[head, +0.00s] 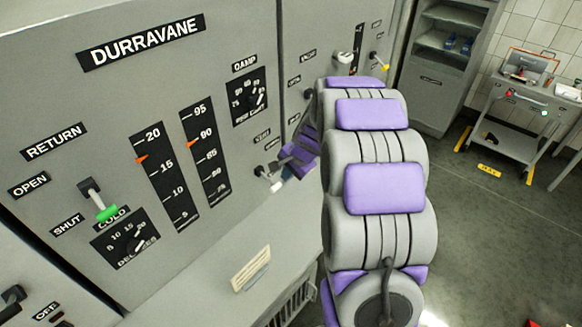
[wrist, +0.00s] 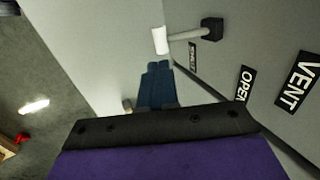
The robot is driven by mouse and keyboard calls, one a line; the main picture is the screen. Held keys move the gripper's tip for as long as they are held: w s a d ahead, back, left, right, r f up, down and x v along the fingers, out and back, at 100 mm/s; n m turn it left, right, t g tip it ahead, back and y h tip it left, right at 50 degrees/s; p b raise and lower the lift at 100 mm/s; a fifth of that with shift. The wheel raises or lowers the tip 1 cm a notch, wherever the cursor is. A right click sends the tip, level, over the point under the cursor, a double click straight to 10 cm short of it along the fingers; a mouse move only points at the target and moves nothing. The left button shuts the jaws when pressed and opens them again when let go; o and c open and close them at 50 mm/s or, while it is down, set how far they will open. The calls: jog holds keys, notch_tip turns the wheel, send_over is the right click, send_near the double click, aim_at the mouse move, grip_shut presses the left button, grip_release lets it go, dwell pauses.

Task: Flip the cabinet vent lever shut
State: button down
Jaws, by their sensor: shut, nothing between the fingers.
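The vent lever (wrist: 188,34) has a dark pivot block, a grey shaft and a white tip. In the wrist view it lies at the top, its tip pointing left, down the panel, on the side of the SHUT label (wrist: 193,56). The OPEN label (wrist: 243,84) and VENT label (wrist: 301,82) are farther right. The lever's white tip also shows small in the head view (head: 276,186). My gripper (wrist: 158,66) is shut and empty, its blue fingers just below the white tip in the wrist view. Contact cannot be told. In the head view my arm partly hides the gripper.
A ledge with a cream plate (head: 250,268) juts out below. A wheeled cart (head: 515,110) stands at the right, with open floor before it.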

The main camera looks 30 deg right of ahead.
aim_at(278, 188)
jog(key=a+f, duration=0.1)
jog(key=w+a+f, duration=0.1)
jog(key=f, duration=0.1)
jog(key=w+f, duration=0.1)
jog(key=shift+a+f+b, duration=0.2)
jog(key=shift+a+b, duration=0.1)
jog(key=shift+a, duration=0.1)
jog(key=shift+d+f, duration=0.15)
jog(key=shift+d, duration=0.65)
jog(key=shift+s+a+f+p, duration=0.1)
jog(key=shift+a+f+p, duration=0.45)
jog(key=shift+f+p, duration=0.15)
jog(key=shift+d, duration=0.1)
